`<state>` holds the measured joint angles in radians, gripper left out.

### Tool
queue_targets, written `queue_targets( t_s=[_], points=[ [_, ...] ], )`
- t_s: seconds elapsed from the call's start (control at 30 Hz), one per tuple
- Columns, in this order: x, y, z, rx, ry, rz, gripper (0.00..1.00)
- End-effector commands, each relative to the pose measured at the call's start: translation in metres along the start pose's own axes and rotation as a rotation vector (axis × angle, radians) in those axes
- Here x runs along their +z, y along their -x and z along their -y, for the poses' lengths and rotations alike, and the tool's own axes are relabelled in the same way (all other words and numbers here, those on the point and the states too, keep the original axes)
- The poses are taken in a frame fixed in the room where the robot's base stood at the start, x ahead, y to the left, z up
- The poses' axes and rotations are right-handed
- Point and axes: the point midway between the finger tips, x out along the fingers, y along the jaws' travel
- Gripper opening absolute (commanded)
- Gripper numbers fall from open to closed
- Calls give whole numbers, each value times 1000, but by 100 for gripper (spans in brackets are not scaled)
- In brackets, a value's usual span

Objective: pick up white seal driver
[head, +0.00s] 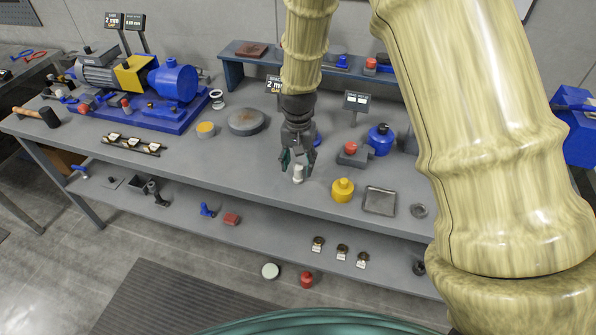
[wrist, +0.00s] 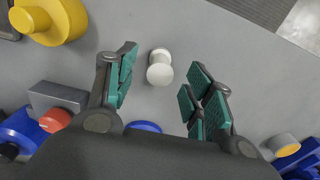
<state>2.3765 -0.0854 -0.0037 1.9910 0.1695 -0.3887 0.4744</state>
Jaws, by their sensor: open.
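The white seal driver (head: 298,174) stands on the grey workbench (head: 250,165) near its front edge. In the wrist view the white seal driver (wrist: 160,68) shows from above as a small pale spool-like piece with a round top. My gripper (head: 298,164) is over the bench right at the driver, pointing down. In the wrist view my gripper (wrist: 162,85) is open, with green-padded fingers on the left and right of the driver. Bare bench shows between the driver and each finger. Nothing is held.
A yellow knobbed piece (head: 343,190) stands right of the driver, with a grey tray (head: 380,200) beyond it. A red-topped grey block (head: 352,153) and a blue piece (head: 380,139) stand behind. A grey disc (head: 246,122) lies left. The bench left of the driver is clear.

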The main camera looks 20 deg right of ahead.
Motion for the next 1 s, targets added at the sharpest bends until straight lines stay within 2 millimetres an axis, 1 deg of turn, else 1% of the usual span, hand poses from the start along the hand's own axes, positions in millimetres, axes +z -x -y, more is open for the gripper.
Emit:
queue_targets(
  t_s=[0.13, 0.3, 0.57, 0.6, 0.63, 0.77, 0.8, 0.87, 0.9, 1.0],
  points=[
    [0, -14, 0, 1, 0, 2, 52],
    [0, -24, 0, 0, 0, 1, 52],
    [0, -26, 0, 0, 0, 0, 52],
    [0, -26, 0, 0, 0, 0, 50],
    [0, -26, 0, 0, 0, 0, 45],
    [0, -26, 0, 0, 0, 0, 21],
    [0, -26, 0, 0, 0, 0, 14],
    [0, -26, 0, 0, 0, 0, 3],
    [0, -26, 0, 0, 0, 0, 0],
    [0, -25, 0, 0, 0, 0, 0]
  ],
)
